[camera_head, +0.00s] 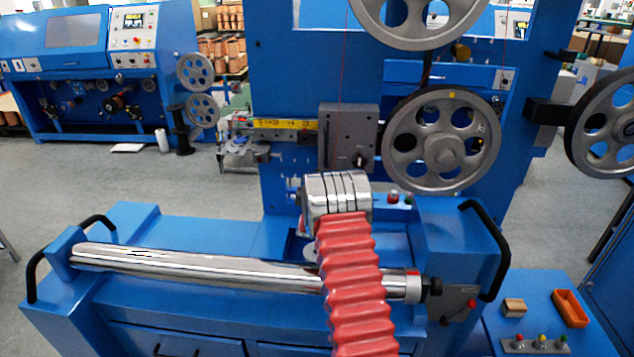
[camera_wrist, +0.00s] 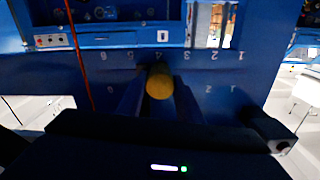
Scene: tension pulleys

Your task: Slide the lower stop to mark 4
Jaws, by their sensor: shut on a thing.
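A round yellow knob (camera_wrist: 160,82), which looks like the lower stop, shows in the wrist view in front of a dark blue panel. My gripper (camera_wrist: 159,90) is shut on it, with one dark finger at each side. Marks 1 to 6 (camera_wrist: 158,55) run from right to left above the knob, which sits under mark 4 in the picture. A second row of marks (camera_wrist: 208,90) lies lower, and its middle is hidden by the knob and fingers. I cannot make out my gripper in the head view.
A red wire (camera_wrist: 82,60) hangs at the left in the wrist view. In the head view, large grey pulleys (camera_head: 441,140) stand on the blue machine, and a silver roller (camera_head: 200,262) lies across its front. A yellow scale (camera_head: 285,124) shows left of a grey block (camera_head: 348,135).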

